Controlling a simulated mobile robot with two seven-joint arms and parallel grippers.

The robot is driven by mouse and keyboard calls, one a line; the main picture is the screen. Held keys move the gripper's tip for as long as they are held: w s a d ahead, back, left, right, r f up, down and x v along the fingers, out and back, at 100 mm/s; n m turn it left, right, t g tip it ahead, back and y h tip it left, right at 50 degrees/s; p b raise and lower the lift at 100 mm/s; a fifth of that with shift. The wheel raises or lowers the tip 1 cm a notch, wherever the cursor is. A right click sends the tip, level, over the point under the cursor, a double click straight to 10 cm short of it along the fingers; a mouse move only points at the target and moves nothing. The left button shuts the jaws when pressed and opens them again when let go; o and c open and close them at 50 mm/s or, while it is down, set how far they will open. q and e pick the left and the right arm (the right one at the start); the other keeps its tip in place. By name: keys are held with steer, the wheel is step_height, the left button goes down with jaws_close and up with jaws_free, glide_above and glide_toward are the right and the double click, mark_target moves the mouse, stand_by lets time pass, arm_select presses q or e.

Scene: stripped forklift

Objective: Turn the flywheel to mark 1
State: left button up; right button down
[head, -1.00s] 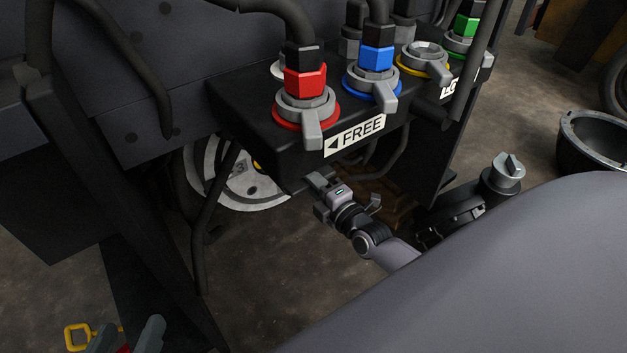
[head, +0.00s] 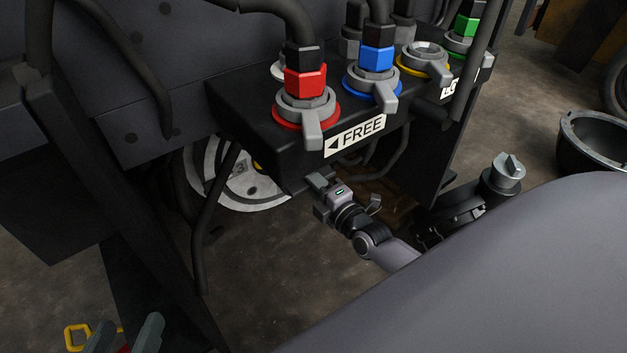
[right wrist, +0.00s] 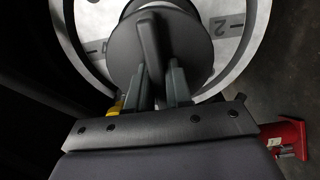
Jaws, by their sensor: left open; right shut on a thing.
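The flywheel (head: 225,182) shows low behind the black valve block, a pale disc with a "3" visible on its rim. In the right wrist view the flywheel (right wrist: 250,45) has a "2" mark at the upper right. A dark round hub (right wrist: 195,55) with a raised fin-shaped grip (right wrist: 149,42) stands at its middle. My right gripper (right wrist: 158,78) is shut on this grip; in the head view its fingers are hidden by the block. My left gripper (head: 125,336) is open at the bottom left edge, apart from the flywheel.
A black bucket (head: 595,145) stands at the right.

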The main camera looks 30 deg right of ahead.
steer(key=shift+w+r, duration=0.15)
steer(key=shift+w, duration=0.25)
steer(key=shift+m+p, duration=0.35)
steer(key=shift+m, duration=1.15)
steer(key=shift+a+m, duration=0.1)
steer(key=shift+m, duration=0.3)
steer(key=shift+m+p, duration=0.3)
steer(key=shift+m, duration=0.7)
